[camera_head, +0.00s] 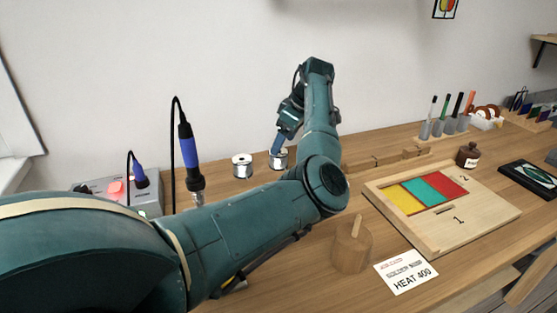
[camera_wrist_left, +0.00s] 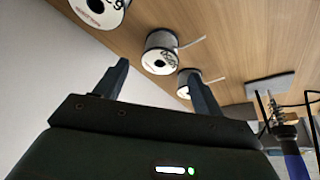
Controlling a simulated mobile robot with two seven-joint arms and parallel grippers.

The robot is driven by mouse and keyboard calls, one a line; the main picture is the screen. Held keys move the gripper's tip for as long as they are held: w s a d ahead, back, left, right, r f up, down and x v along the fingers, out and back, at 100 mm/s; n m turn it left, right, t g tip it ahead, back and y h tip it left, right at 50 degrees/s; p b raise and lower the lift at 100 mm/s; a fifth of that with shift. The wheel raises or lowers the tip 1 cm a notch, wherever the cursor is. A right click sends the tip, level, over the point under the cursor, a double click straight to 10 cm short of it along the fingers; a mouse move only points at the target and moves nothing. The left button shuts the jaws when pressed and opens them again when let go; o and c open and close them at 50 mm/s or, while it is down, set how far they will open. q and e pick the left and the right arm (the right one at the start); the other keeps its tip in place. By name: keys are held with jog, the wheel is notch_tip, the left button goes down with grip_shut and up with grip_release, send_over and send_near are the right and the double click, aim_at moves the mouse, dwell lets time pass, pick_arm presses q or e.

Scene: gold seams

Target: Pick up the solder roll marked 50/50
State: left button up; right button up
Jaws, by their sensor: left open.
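Several white-faced solder rolls stand near the wall. The head view shows one roll (camera_head: 242,166) and another roll (camera_head: 278,160) close to my left gripper (camera_head: 278,150). The left wrist view shows three: a large one at the top left (camera_wrist_left: 101,10), a middle one (camera_wrist_left: 160,54) and a smaller one at the right (camera_wrist_left: 186,84). Dark writing shows on their faces, but I cannot read 50/50 with certainty on any. My left gripper (camera_wrist_left: 158,82) is open and empty, with the middle roll showing beyond the gap between its fingers. My right gripper is not in view.
A soldering iron (camera_head: 188,150) and its station (camera_head: 120,190) stand at the left. A wooden board with coloured panels (camera_head: 440,225), a wooden block (camera_head: 352,248) and a "HEAT 400" card (camera_head: 405,271) lie at the right. A brown bottle (camera_head: 468,155) stands behind the board.

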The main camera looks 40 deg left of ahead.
aim_at(281, 163)
pick_arm(q)
jog(key=x, duration=0.5)
jog(key=shift+a+f, duration=0.1)
jog(key=shift+f, duration=0.25)
jog(key=shift+r, duration=0.1)
jog(key=c, duration=1.4)
